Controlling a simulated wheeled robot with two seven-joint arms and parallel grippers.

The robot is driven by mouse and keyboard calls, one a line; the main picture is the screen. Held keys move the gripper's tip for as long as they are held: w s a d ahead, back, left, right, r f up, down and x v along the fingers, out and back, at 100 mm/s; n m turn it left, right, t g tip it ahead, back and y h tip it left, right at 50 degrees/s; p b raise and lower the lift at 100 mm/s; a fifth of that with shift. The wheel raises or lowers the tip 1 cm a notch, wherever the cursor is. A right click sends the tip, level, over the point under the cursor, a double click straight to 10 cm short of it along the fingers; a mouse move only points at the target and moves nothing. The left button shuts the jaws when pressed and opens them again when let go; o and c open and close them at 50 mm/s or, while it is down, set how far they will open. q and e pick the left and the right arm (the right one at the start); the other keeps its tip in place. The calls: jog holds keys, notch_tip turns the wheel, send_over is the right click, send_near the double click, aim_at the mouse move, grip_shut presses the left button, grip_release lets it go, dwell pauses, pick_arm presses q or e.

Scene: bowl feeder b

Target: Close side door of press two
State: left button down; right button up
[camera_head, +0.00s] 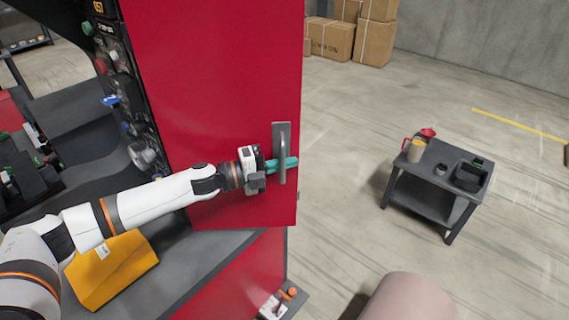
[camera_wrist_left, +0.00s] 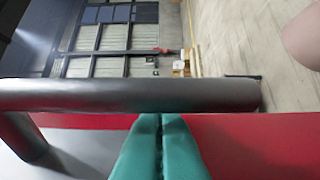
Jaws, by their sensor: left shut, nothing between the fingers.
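The red side door (camera_head: 215,75) of the press stands upright in the middle of the head view, with a grey vertical bar handle (camera_head: 283,155) near its right edge. My left gripper (camera_head: 292,163) reaches across from the left with its green fingers at the handle. In the left wrist view, the closed fingers (camera_wrist_left: 161,125) point at the handle bar (camera_wrist_left: 130,95), which crosses the picture. The fingers are together with nothing between them; I cannot tell whether they touch the bar. My right gripper is not in view.
A dark control panel (camera_head: 120,90) with buttons is left of the door. An orange-yellow box (camera_head: 112,268) lies on the grey ledge below my arm. A small dark table (camera_head: 433,180) with a jug stands at right. Cardboard boxes (camera_head: 330,38) stand at the back. Open floor lies between.

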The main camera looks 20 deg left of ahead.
pick_arm(q)
jog(key=w+a+n+t+y+b, duration=0.3)
jog(key=w+a+n+t+y, duration=0.3)
jog(key=w+a+n+y, duration=0.3)
jog(key=w+a+y, duration=0.3)
jog(key=w+a, duration=0.3)
jog(key=w, duration=0.1)
jog(key=shift+w+t+y, duration=0.15)
jog(key=shift+t+y, duration=0.15)
jog(key=shift+y, duration=0.1)
jog(key=shift+r, duration=0.15)
jog(key=shift+a, duration=0.1)
